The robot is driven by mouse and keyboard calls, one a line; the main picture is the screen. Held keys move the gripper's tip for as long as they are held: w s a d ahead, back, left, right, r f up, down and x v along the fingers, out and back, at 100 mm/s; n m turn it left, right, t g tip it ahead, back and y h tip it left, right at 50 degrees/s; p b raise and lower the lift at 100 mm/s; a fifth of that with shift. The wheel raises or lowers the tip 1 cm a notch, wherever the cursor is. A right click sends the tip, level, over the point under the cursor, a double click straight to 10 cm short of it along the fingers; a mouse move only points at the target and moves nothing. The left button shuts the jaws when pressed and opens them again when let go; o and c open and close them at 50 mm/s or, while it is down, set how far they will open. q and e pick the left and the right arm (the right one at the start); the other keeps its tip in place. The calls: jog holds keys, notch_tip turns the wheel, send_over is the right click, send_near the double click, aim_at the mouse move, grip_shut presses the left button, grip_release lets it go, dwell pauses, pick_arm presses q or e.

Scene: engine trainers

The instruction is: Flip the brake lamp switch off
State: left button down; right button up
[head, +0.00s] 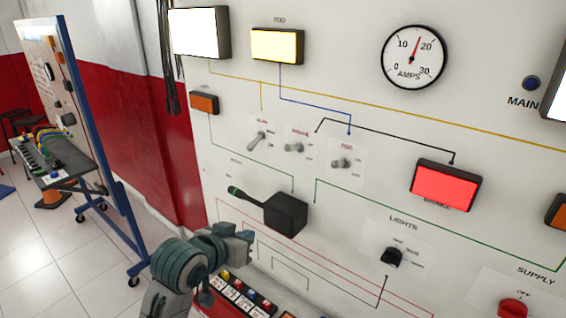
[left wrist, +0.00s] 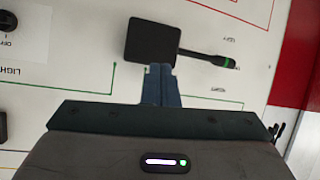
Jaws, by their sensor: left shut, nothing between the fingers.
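The brake lamp (head: 446,186) is a rectangular lamp glowing red at the right of the panel in the head view. A black line runs from it to near the middle toggle switch (head: 293,147), whose label is too small to read surely. A left toggle (head: 258,140) and a right toggle (head: 343,163) flank it. My left gripper (head: 245,236) is below the switches, low in front of the panel, left of and below a black stalk box (head: 286,214). In the left wrist view its fingers (left wrist: 158,84) are shut and empty, overlapping the lower edge of that box (left wrist: 151,41).
The stalk (head: 247,197) with a green tip sticks out leftward from the box. A black lights knob (head: 391,257) and a red supply knob (head: 513,308) are lower right. A lit fog lamp (head: 277,46) and an amps gauge (head: 413,57) are above. Another trainer board (head: 75,110) stands left.

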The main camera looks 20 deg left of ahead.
aim_at(292, 148)
pick_arm(q)
jog(key=w+r+t+h, duration=0.1)
jog(key=w+r+t, duration=0.1)
jog(key=r, duration=0.8)
jog(key=w+d+r+m+t+h, duration=0.1)
jog(key=w+r+t+h, duration=0.1)
jog(key=r, duration=0.9)
jog(key=shift+w+d+r+t, duration=0.25)
jog(key=shift+w+d+t, duration=0.05)
jog(key=shift+w, duration=0.2)
pick_arm(e)
jog(key=shift+s+d, duration=0.2)
jog(key=shift+s, duration=0.1)
